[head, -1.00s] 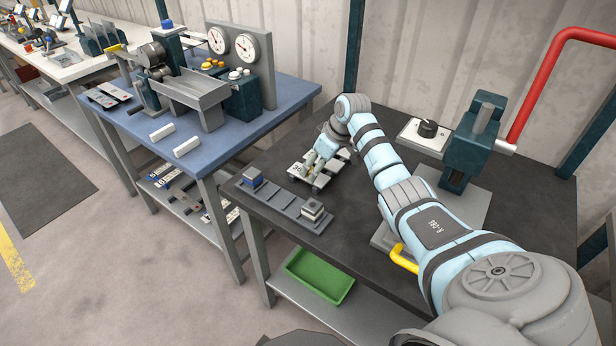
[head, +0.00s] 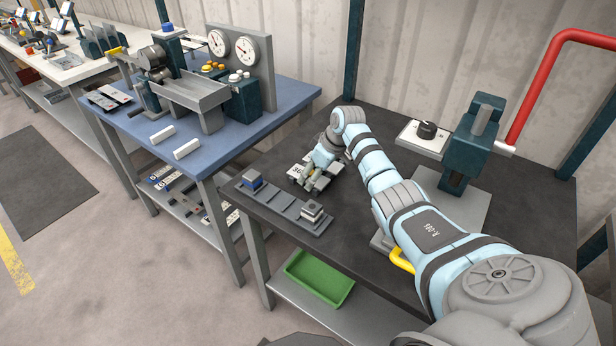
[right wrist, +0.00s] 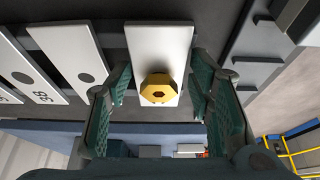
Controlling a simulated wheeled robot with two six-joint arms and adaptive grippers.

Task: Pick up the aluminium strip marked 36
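Several pale aluminium strips lie side by side on the dark bench. In the head view a number like 36 shows on the strip (head: 297,170) at the left end of the group. My right gripper (head: 314,180) is low over these strips. In the right wrist view its green fingers (right wrist: 160,88) are open, one on each side of a strip (right wrist: 158,42). A yellow hexagonal piece (right wrist: 158,89) covers part of that strip, and I see no number on it. A neighbouring strip (right wrist: 30,72) bears a number like 38, hard to read. My left gripper is out of view.
A grey stepped rail (head: 285,205) with two small blocks lies in front of the strips. A dark green press (head: 470,145) stands at the bench's right. A green tray (head: 318,278) is on the lower shelf. A blue table (head: 130,125) stands at the left.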

